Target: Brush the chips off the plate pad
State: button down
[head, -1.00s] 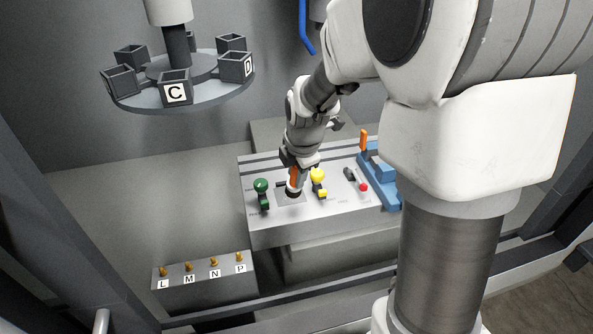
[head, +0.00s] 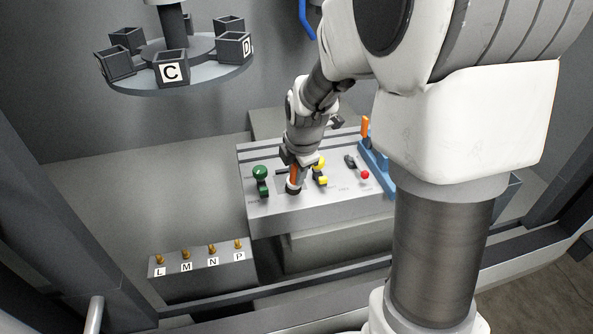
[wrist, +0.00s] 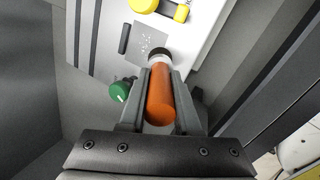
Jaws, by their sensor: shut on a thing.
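My gripper (head: 296,160) is shut on a brush with an orange handle (wrist: 160,95). The brush points down, and its dark round end (head: 293,189) is at the pad on the sloped console; I cannot tell whether it touches. In the wrist view the plate pad (wrist: 136,48) is a grey square with several small pale chips (wrist: 152,40) on it. The brush end (wrist: 157,56) is at the pad's lower edge there and hides part of it. In the head view the brush and gripper cover much of the pad.
A green knob (head: 260,173) stands left of the pad and a yellow knob (head: 320,162) right of it. Further right are a red-ended lever (head: 364,175) and a blue holder (head: 376,166) with an orange handle. A brass-peg block (head: 205,278) and a box carousel (head: 180,78) stand left.

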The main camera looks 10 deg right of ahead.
jog(key=shift+f+b, duration=0.65)
jog(key=shift+w, duration=0.1)
jog(key=shift+w+r, duration=0.1)
jog(key=shift+w, duration=3.1)
jog(key=shift+s, duration=0.1)
jog(key=shift+s+f+b, duration=0.15)
jog(key=shift+s+b, duration=0.35)
jog(key=shift+s, duration=1.15)
jog(key=shift+s+f+b, duration=0.1)
jog(key=shift+s+b, duration=0.35)
jog(key=shift+s, duration=1.2)
jog(key=shift+w+r+p, duration=0.1)
jog(key=shift+r+p, duration=2.2)
jog(key=shift+r, duration=0.8)
